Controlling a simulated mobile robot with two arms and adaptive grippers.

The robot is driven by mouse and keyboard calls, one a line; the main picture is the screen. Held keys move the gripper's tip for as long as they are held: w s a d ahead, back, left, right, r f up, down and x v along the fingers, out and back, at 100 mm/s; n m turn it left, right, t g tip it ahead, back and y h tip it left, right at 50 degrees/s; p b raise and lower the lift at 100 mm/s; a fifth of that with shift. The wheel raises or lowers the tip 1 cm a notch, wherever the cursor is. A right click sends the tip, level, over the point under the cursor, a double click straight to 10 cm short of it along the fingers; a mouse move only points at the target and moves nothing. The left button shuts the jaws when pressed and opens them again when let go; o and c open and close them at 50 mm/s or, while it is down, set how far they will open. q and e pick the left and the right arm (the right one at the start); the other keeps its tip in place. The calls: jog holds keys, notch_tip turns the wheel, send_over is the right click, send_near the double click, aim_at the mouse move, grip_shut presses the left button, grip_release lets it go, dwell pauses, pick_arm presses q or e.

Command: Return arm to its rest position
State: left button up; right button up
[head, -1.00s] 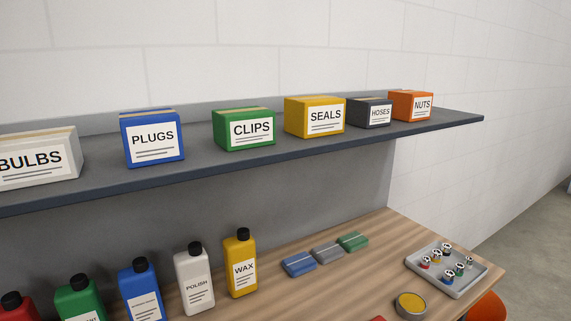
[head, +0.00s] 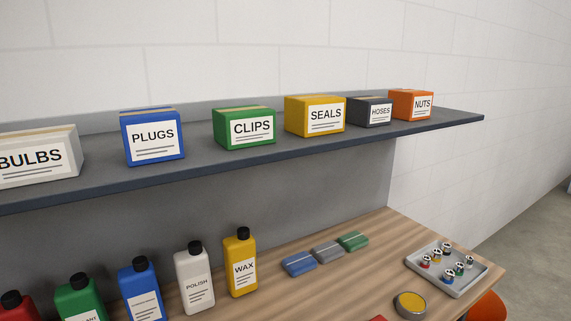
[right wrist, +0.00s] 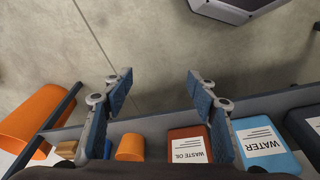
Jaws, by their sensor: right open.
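My right gripper (right wrist: 158,88) shows only in the right wrist view. Its two blue-padded fingers are wide apart with nothing between them, and concrete floor shows beyond the tips. Neither gripper nor arm shows in the head view, and my left gripper is not seen anywhere.
Head view: a shelf (head: 300,141) of labelled boxes hangs above a wooden bench (head: 350,268) with bottles, small cases and a grey tray (head: 457,288). Right wrist view: below the fingers are an orange cup (right wrist: 130,148), waste oil can (right wrist: 188,146) and water can (right wrist: 265,145); an orange bin (right wrist: 38,120) stands left.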

jog(key=s+d+f+g, duration=0.1)
jog(key=s+d+f, duration=0.2)
jog(key=s+f, duration=1.5)
notch_tip(320, 180, down, 2)
jog(key=shift+s+d+f+g, duration=0.15)
jog(key=shift+s+f+g, duration=0.15)
jog(key=shift+s, duration=0.1)
